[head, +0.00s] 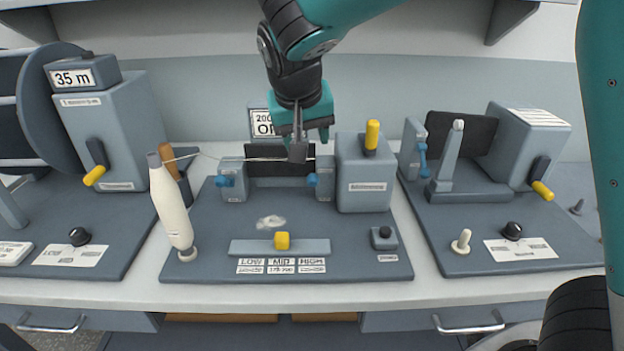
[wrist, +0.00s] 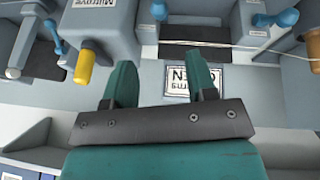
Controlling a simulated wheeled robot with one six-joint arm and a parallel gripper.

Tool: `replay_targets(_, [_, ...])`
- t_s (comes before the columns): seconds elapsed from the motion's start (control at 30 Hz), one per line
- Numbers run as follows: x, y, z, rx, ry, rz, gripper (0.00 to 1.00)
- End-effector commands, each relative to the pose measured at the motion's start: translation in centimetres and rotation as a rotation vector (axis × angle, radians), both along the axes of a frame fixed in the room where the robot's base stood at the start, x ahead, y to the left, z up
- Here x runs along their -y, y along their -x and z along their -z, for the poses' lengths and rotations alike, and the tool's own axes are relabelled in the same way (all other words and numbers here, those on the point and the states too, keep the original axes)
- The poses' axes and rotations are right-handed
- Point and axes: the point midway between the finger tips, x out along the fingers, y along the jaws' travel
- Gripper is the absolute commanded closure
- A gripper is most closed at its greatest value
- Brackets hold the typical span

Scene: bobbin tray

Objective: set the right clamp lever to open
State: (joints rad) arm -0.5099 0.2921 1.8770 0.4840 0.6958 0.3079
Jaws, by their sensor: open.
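The right clamp (head: 326,178) is a small grey block on the middle station, with a blue lever (head: 313,180) whose knob shows at its left side. In the wrist view, turned round, its blue lever (wrist: 159,10) is near the top edge, partly cut off. The left clamp (head: 234,188) has a similar blue lever (head: 224,181). I cannot tell either lever's setting. My gripper (head: 300,135) hangs above and behind the clamps, apart from the levers. In the wrist view its teal fingers (wrist: 163,85) are spread with nothing between them.
A thread runs from the white bobbin (head: 173,210) across the clamps. A grey box (head: 364,187) with a yellow lever (head: 372,136) stands right of the right clamp. An OPEN sign (wrist: 193,80) is behind. Other stations flank left and right.

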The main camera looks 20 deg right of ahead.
Motion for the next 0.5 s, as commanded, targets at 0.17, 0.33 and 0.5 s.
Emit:
replay_targets(0.17, [1.0,-1.3,3.8,-0.006,0.002,0.001,0.48])
replay_targets(0.33, [1.8,-2.7,7.3,-0.005,0.001,0.001,0.48])
replay_targets(0.5, [2.6,-3.9,10.5,-0.005,0.001,-0.001,0.48])
